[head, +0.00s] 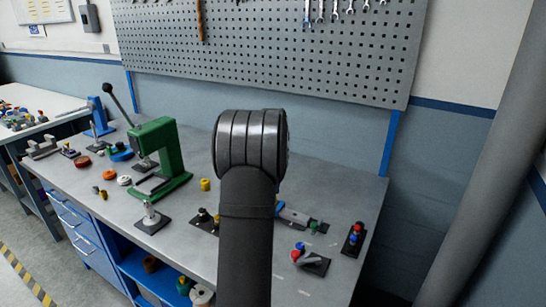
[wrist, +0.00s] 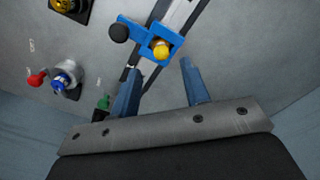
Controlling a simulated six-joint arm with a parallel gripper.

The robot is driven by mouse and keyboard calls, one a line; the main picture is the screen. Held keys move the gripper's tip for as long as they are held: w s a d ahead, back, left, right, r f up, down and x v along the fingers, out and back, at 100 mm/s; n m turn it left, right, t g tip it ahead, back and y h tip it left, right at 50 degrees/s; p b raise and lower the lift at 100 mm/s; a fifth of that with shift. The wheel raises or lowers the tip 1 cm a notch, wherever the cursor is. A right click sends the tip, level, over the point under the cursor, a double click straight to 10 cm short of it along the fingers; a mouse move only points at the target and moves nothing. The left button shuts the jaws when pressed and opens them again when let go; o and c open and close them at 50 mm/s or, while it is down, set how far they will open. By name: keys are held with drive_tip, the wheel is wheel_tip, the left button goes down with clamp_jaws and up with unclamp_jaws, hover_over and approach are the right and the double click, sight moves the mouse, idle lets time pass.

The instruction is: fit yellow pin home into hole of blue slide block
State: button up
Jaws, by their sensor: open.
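The blue slide block (wrist: 139,30) sits on a rail in the wrist view, with a black knob (wrist: 118,33) at its left end. The yellow pin (wrist: 161,52) stands at the block's lower right part, seen nearly end-on. How deep it sits in the hole cannot be told. My gripper (wrist: 160,66) is open, its two blue-grey fingers apart below the pin in the picture, with nothing held between them. In the head view the blue block (head: 279,207) shows only as a sliver beside my arm, which hides the pin and gripper.
The rail (head: 300,217) runs right from behind my arm. A fixture with red and blue knobs (head: 311,259) and a dark one (head: 354,238) stand at right. A green press (head: 170,160) stands at left. Bare bench lies front right.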

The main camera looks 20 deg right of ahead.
wheel_tip(320, 180, up, 11)
drive_tip(key=shift+f, duration=0.15)
wheel_tip(320, 180, down, 17)
drive_tip(key=shift+f, duration=0.1)
idle(0.8)
wheel_tip(320, 180, up, 17)
wheel_tip(320, 180, down, 17)
drive_tip(key=shift+r, duration=2.95)
